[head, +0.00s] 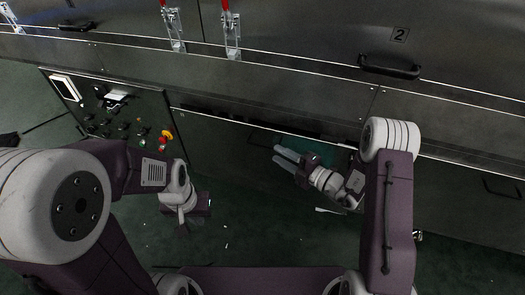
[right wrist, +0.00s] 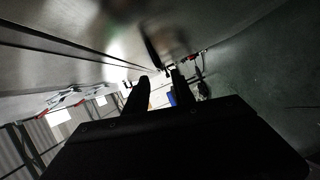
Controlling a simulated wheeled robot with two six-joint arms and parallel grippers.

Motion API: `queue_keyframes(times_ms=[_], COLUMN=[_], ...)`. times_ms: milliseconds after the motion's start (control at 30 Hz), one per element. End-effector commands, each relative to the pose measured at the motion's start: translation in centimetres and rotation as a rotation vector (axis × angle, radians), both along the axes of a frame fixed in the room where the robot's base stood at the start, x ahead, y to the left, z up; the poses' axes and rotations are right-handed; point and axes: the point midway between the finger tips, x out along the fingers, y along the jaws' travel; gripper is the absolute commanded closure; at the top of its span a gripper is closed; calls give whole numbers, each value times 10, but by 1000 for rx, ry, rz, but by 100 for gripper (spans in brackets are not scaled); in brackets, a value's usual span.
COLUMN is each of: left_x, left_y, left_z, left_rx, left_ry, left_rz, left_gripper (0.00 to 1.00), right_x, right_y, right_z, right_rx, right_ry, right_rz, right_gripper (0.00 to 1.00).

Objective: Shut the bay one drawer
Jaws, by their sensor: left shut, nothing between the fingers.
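The long grey drawer front (head: 225,143) below the machine's left bay spans from the control panel to my right arm. A dark gap with a teal patch (head: 318,151) shows behind its top edge, so it looks partly open. I cannot tell how far. My right gripper (head: 276,155) is over this front, its fingers pointing left. In the right wrist view its two fingers (right wrist: 158,95) are apart with nothing between them. Whether they touch the front is unclear. My left gripper (head: 185,225) is shut and empty, pointing down below the control panel.
A control panel (head: 113,119) with buttons and a red-yellow knob stands at the left. A door marked 2 has a black handle (head: 390,67). Red-handled latches (head: 231,32) sit above. Another drawer handle (head: 501,188) is at the right. Green floor (head: 265,240) is open below.

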Motion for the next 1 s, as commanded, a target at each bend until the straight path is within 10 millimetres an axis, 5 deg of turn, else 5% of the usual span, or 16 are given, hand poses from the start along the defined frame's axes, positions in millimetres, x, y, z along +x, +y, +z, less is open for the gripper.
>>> queue_keyframes(times_ms=[333,700,833,1000], left_x=[0,0,0,0], left_y=[0,0,0,0], left_z=[-43,-46,-46,-46], left_rx=[0,0,0,0], left_ry=[0,0,0,0], left_rz=[-1,-2,-2,-2], left_gripper=[100,100,100,100], right_x=[43,51,51,51], right_y=[53,62,62,62], right_z=[-10,-6,-7,-7], right_rx=[-2,0,0,-1], right_ry=[-3,-1,-1,0], right_rz=[5,2,2,2], right_gripper=[70,70,100,100])
